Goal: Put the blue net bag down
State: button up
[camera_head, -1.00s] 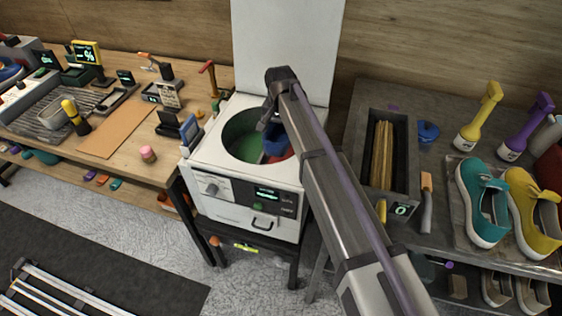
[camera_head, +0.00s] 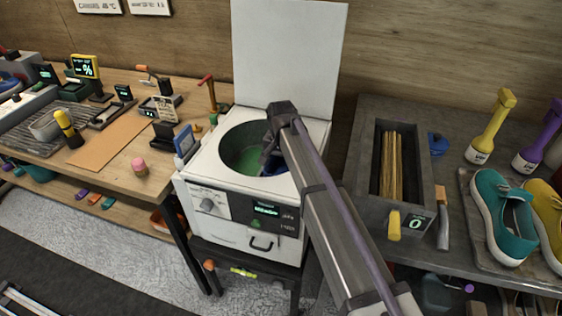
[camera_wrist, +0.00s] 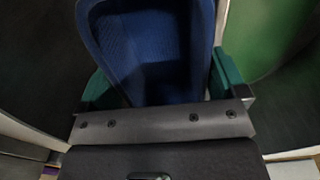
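The blue net bag (camera_wrist: 155,55) fills the middle of the wrist view, between the green pads of my gripper (camera_wrist: 163,82). Both pads look pressed against its sides, so my gripper appears shut on it. In the head view, my gripper (camera_head: 268,162) reaches down into the round opening of the white top-loading washer (camera_head: 215,160). A bit of blue shows low in the opening beside it. The bag's underside is hidden, so I cannot tell whether it touches the drum floor.
The washer's raised white lid (camera_head: 290,55) stands behind the opening. The drum's green inside (camera_head: 242,158) curves around my gripper. A grey box of sticks (camera_head: 366,185) and teal sneakers (camera_head: 503,220) are on the right bench. The wooden bench (camera_head: 118,170) is at left.

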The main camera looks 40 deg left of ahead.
jog(key=shift+o, duration=0.7)
jog(key=shift+r, duration=0.1)
notch_tip(320, 180, up, 12)
jog(key=p, duration=1.2)
